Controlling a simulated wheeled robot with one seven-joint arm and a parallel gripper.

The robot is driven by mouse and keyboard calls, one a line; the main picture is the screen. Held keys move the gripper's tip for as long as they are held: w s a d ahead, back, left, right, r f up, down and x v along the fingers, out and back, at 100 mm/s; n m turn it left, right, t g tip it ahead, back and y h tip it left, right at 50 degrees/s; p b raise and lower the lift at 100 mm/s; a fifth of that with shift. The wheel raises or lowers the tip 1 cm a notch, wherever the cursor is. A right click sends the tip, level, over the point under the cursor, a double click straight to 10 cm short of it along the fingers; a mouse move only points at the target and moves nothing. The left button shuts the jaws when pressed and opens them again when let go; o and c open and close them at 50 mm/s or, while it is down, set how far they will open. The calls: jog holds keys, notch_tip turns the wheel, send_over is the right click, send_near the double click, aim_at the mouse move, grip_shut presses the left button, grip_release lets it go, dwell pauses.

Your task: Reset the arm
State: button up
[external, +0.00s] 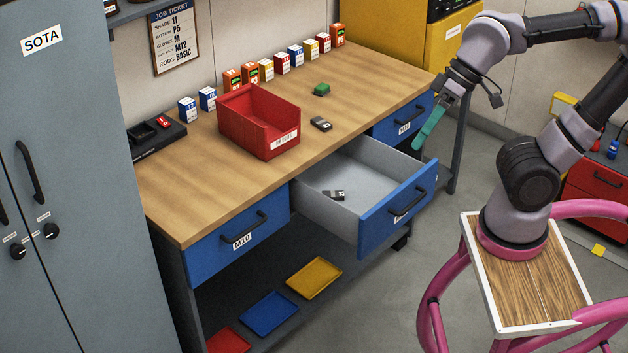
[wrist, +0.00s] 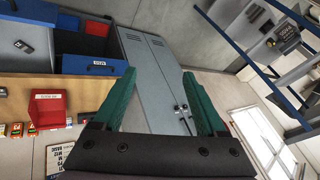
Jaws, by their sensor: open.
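My gripper (external: 430,125) is raised at the right of the workbench, near the blue drawer at its right end, with its teal fingers pointing down and left in the external view. In the wrist view my gripper (wrist: 163,80) shows its two teal fingers spread wide with nothing between them. It is open and empty. My arm bends up from its base at the right and over to the gripper.
The middle drawer (external: 372,213) stands open with a small dark item (external: 334,195) inside. A red bin (external: 246,131), a green block (external: 321,90) and several small boxes are on the bench (external: 190,208). A grey cabinet (external: 75,170) stands left.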

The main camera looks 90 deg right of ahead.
jog(key=shift+s+a+r+n+t, duration=0.25)
jog(key=shift+s+r+n+t, duration=0.2)
jog(key=shift+s, duration=0.2)
jog(key=shift+f, duration=0.1)
jog(key=o, duration=0.4)
